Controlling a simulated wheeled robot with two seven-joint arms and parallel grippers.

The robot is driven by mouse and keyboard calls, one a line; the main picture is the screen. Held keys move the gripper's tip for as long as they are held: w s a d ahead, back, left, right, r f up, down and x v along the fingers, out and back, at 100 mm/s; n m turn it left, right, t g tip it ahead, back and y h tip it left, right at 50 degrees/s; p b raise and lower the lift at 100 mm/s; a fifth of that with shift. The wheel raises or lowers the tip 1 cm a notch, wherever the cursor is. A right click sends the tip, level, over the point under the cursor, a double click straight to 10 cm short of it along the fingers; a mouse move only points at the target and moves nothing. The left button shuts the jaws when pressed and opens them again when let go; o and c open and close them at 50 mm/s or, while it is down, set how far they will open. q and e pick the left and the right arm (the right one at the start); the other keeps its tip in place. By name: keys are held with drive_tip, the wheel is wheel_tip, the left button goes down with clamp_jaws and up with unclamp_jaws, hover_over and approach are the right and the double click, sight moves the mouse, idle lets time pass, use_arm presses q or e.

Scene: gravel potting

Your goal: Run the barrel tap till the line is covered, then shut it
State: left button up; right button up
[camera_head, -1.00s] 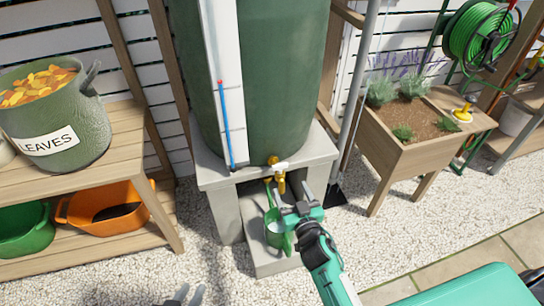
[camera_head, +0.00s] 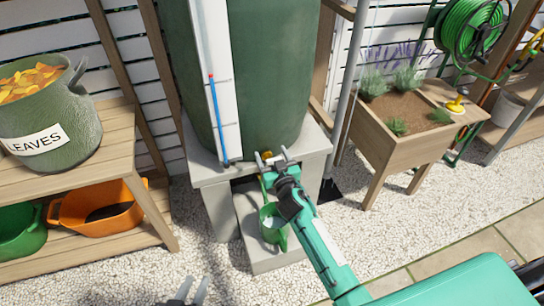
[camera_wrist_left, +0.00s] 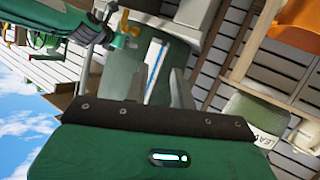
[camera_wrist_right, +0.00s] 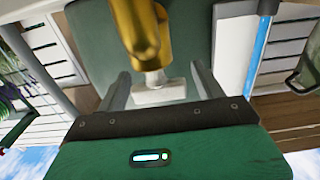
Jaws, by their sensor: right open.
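The green barrel (camera_head: 265,75) stands on a grey concrete stand (camera_head: 310,145). Its brass tap (camera_head: 265,156) is mostly behind my right gripper (camera_head: 275,155). In the right wrist view, the brass tap (camera_wrist_right: 138,25) and its white handle (camera_wrist_right: 160,91) show between the open right fingers, with gaps on both sides. A green watering can (camera_head: 271,232) stands below the tap on the lower concrete slab; its inside is too small to read. My left gripper (camera_head: 190,292) is open and empty at the bottom of the head view, low and away from the tap.
A blue gauge tube (camera_head: 218,120) with a red top mark runs up the barrel's white strip. Left is a wooden shelf (camera_head: 105,150) with a leaf bin (camera_head: 55,120) and orange tub (camera_head: 110,208). Right is a wooden planter (camera_head: 405,150). White gravel is clear in front.

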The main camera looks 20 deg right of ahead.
drive_tip(key=c, duration=1)
